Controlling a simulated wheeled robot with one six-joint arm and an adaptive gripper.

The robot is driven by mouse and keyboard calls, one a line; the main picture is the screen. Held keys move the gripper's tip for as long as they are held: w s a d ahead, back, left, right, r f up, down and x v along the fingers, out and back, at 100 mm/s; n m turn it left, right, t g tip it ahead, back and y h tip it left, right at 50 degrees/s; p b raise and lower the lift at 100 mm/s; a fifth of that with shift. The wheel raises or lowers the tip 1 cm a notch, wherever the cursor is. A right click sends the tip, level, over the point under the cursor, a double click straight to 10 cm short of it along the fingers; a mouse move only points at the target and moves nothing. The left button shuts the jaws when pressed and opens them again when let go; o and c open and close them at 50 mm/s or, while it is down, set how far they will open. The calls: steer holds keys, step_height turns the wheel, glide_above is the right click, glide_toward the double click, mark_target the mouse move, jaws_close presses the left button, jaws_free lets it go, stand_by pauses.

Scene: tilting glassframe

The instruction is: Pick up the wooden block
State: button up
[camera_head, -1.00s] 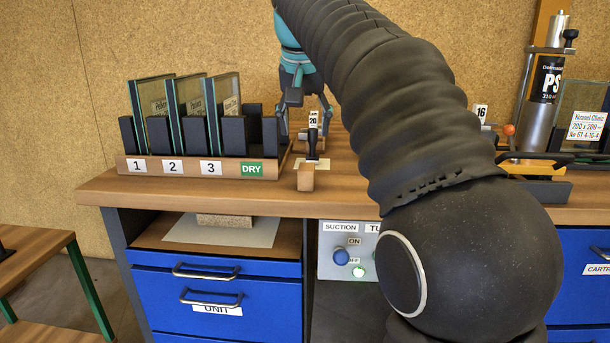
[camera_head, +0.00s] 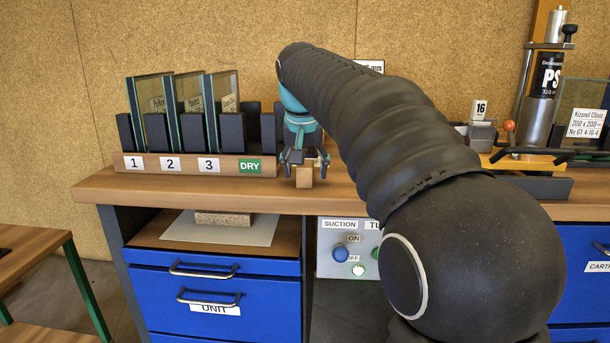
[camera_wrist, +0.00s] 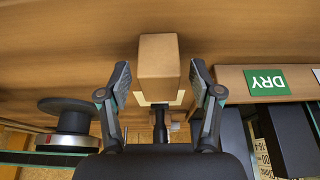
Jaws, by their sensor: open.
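The wooden block (camera_head: 304,177) is a small light-brown piece near the front edge of the bench, just right of the DRY label. In the wrist view the block (camera_wrist: 158,58) lies between the two fingers, with a dark stem behind it over a pale patch. My gripper (camera_head: 305,165) points down at the block, one finger on each side. In the wrist view my gripper (camera_wrist: 159,80) is open, with a gap visible between each fingertip and the block.
A slotted rack (camera_head: 190,165) labelled 1, 2, 3 and DRY holds glass panes close on the left. A dark round knob-like object (camera_wrist: 72,118) shows in the wrist view. A yellow and dark fixture (camera_head: 525,165) stands at the right. The bench front edge is near.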

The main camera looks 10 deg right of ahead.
steer(key=shift+c, duration=0.2)
jaws_close()
steer(key=shift+r, duration=0.6)
step_height(320, 180, up, 3)
steer(key=shift+w+f+p, duration=0.1)
steer(key=shift+p, duration=0.45)
steer(key=s+d+r, duration=0.5)
steer(key=d+r, duration=0.2)
steer(key=d, duration=0.3)
steer(key=shift+d+p, duration=0.3)
steer(key=shift+d, duration=0.05)
